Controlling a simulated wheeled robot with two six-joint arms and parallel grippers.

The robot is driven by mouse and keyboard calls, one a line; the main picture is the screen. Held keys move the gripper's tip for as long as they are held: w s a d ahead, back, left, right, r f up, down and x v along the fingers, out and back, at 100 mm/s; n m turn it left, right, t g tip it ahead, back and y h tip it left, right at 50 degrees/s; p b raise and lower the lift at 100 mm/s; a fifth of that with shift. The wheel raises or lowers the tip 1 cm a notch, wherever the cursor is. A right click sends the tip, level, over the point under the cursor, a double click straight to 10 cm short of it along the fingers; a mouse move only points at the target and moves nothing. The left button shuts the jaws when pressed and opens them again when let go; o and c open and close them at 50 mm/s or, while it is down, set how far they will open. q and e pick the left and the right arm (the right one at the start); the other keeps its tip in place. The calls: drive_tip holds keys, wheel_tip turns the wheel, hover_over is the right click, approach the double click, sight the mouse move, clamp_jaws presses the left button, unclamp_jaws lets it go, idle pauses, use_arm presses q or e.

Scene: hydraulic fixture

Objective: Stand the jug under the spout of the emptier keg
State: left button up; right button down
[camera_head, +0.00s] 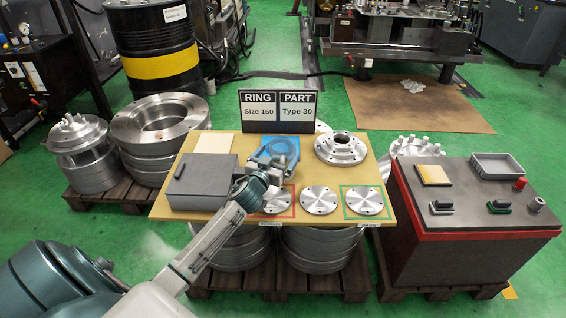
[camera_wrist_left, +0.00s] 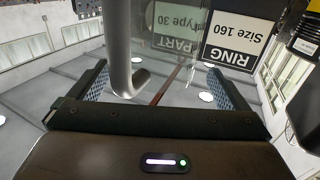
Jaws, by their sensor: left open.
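I cannot make out a keg in either view. My left gripper (camera_head: 284,164) reaches over the wooden tabletop, close to a blue fixture (camera_head: 262,146) with a round ring shape. In the left wrist view its two fingers (camera_wrist_left: 160,88) stand wide apart. A grey bent bar (camera_wrist_left: 119,45) hangs between them, beside a see-through panel (camera_wrist_left: 165,65); these may be parts of a clear jug, but I cannot tell. No grip on the bar shows. The gripper hides part of the fixture in the head view. My right gripper is not in view.
A RING/PART sign (camera_head: 278,105) stands at the table's back edge. A grey box (camera_head: 203,181), metal discs (camera_head: 319,199) and a flange (camera_head: 341,149) crowd the top. A red-rimmed dark cabinet (camera_head: 470,200) stands right; a black drum (camera_head: 150,32) with a yellow band stands behind left.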

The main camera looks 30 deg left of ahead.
use_arm(q)
drive_tip(key=shift+w+a, duration=0.1)
drive_tip(key=shift+w, duration=0.95)
drive_tip(key=c, duration=1.5)
